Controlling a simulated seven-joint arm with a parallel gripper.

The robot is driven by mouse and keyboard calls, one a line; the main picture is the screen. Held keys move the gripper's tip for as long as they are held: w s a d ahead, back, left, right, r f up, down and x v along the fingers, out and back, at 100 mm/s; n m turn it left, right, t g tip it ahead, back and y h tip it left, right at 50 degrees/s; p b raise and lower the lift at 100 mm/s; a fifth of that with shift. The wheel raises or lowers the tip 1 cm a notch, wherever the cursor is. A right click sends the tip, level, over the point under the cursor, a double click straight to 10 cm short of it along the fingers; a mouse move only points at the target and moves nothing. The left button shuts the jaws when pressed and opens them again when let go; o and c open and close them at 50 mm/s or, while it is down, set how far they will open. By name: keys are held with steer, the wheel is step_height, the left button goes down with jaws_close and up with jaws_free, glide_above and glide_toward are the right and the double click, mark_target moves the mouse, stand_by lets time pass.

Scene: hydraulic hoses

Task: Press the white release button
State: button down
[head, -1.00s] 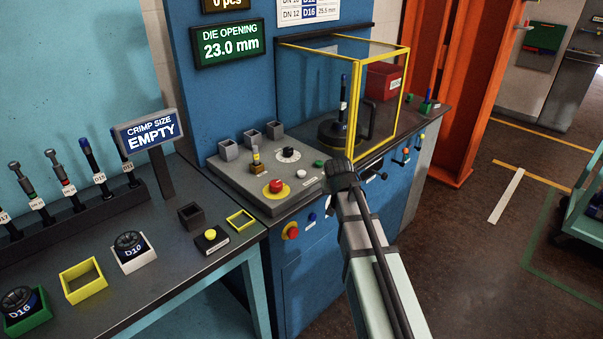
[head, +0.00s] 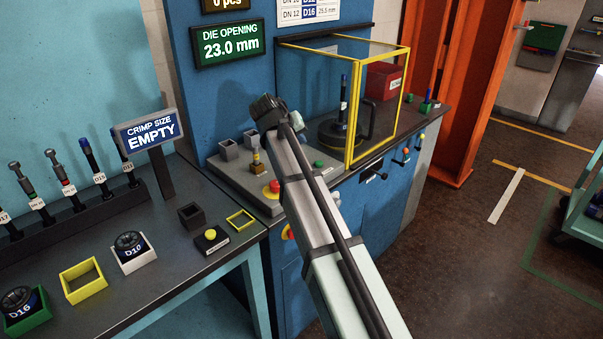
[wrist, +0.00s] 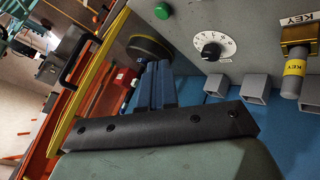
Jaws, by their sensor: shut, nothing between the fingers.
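The control panel (head: 240,184) is a grey sloped box on the blue machine. In the head view my arm crosses it and covers the spot where the white button sat a second ago. The white button does not show in the wrist view either. My gripper (head: 268,108) is raised above the back of the panel in the head view, its fingertips not clear there. In the wrist view my gripper (wrist: 158,68) has its blue-grey fingers together and empty, apart from the panel.
The panel carries a green button (wrist: 163,11), a dial (wrist: 212,45), a key switch (wrist: 294,65) and a red stop button (head: 273,187), partly covered. A yellow-framed guard (head: 352,105) stands just right of my arm. Grey square holders (head: 228,149) line the panel's back.

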steer(key=shift+f, duration=0.15)
steer(key=shift+f, duration=4.25)
steer(key=shift+f, duration=0.15)
steer(key=shift+f, duration=0.3)
steer(key=shift+f, duration=0.45)
steer(key=shift+r, duration=0.9)
steer(key=shift+r, duration=0.1)
steer(key=shift+r, duration=2.35)
